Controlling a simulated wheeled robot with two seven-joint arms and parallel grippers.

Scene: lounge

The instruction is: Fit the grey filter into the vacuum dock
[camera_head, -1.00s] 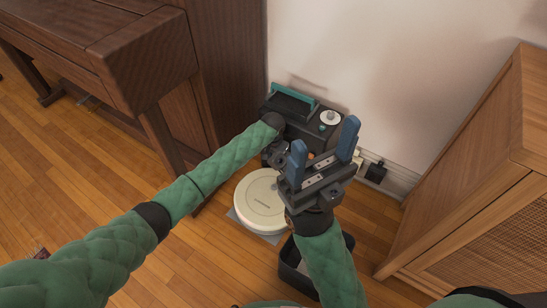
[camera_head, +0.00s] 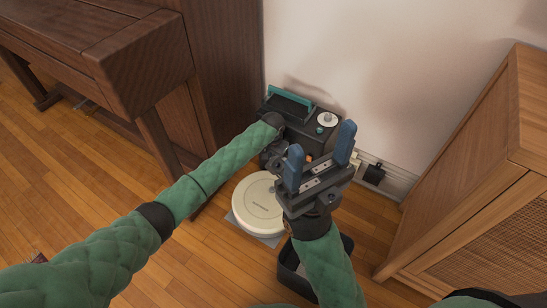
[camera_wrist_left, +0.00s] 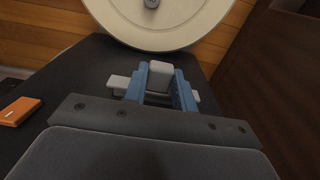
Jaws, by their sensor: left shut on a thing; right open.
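The vacuum dock (camera_head: 301,117) is a dark box with a teal handle and a round white knob, standing against the wall. My left gripper (camera_wrist_left: 160,92) is at the dock's front, with blue fingers shut on a light grey piece (camera_wrist_left: 160,72), which looks like the grey filter. Pale grey parts stick out on both sides of the fingers. How far the piece sits in the dock is hidden. In the head view my left gripper is mostly hidden behind its wrist and my right gripper. My right gripper (camera_head: 319,161) is open and empty, fingers pointing up, in front of the dock.
A cream robot vacuum (camera_head: 258,205) lies on a grey mat before the dock. A dark open bin (camera_head: 290,268) stands on the floor below my right wrist. An orange piece (camera_wrist_left: 18,112) shows beside my left gripper. A dark wooden piano-like cabinet (camera_head: 150,60) and a wooden cabinet (camera_head: 470,170) flank the space.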

